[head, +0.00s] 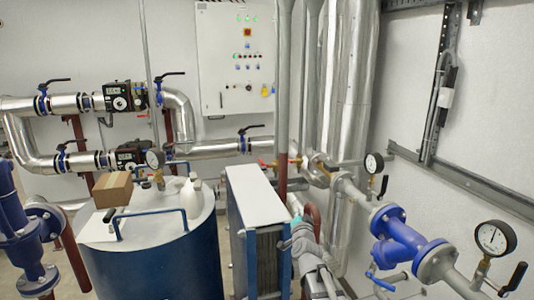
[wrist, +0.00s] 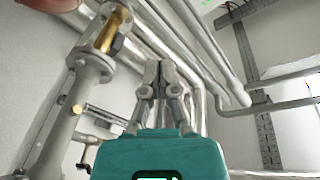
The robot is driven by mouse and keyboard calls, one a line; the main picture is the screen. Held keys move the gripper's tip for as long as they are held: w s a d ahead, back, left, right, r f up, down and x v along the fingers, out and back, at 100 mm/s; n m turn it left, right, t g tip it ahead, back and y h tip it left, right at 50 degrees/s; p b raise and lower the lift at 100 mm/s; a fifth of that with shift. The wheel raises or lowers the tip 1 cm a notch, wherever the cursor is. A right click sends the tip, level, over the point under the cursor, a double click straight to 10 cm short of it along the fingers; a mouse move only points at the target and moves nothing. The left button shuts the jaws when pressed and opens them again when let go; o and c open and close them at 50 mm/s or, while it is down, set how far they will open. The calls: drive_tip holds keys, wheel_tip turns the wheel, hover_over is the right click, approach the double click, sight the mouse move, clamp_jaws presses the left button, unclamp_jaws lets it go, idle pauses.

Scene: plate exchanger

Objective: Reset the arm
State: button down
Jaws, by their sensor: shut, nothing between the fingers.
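My arm (head: 318,262) rises from the bottom of the head view, right of the plate exchanger (head: 257,232), a blue-framed block with a white top. The teal part of my gripper shows small at its end, among pipes; the fingers cannot be made out there. In the wrist view my gripper (wrist: 160,66) points away from the camera, its two grey fingers together above the teal body. It is shut and holds nothing. Silver pipes and a wall lie behind the fingertips.
A brass-fitted pipe (wrist: 107,35) stands left of the fingers in the wrist view. A blue valve (head: 398,240) and gauge (head: 494,238) are on the right. A blue tank (head: 160,262) carries a cardboard box (head: 112,189) and white bottle (head: 192,194). A control cabinet (head: 238,60) hangs behind.

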drive_tip(key=s+f+n+g+y+b, duration=0.1)
drive_tip(key=s+f+n+g+b, duration=0.15)
drive_tip(key=s+f+g, duration=0.45)
drive_tip(key=s+f+n+g+y+b, duration=0.2)
drive_tip(key=s+f+n, duration=0.15)
drive_tip(key=f, duration=0.75)
drive_tip(key=s+d+f+g+h+b, duration=0.1)
drive_tip(key=s+d+f+g, duration=0.1)
drive_tip(key=s, duration=0.3)
drive_tip(key=s+d+f+g+h+b, duration=0.1)
drive_tip(key=s+d+f+g, duration=0.1)
drive_tip(key=s+f+g, duration=0.2)
drive_tip(key=s+d+f+n+g+h+b, duration=0.1)
drive_tip(key=s+d+f+g, duration=0.1)
drive_tip(key=s, duration=0.6)
wheel_tip(320, 180, down, 2)
drive_tip(key=shift+s+d+f+g+h+b, duration=0.25)
drive_tip(key=shift+g+h+b, duration=0.05)
drive_tip(key=shift+g, duration=0.6)
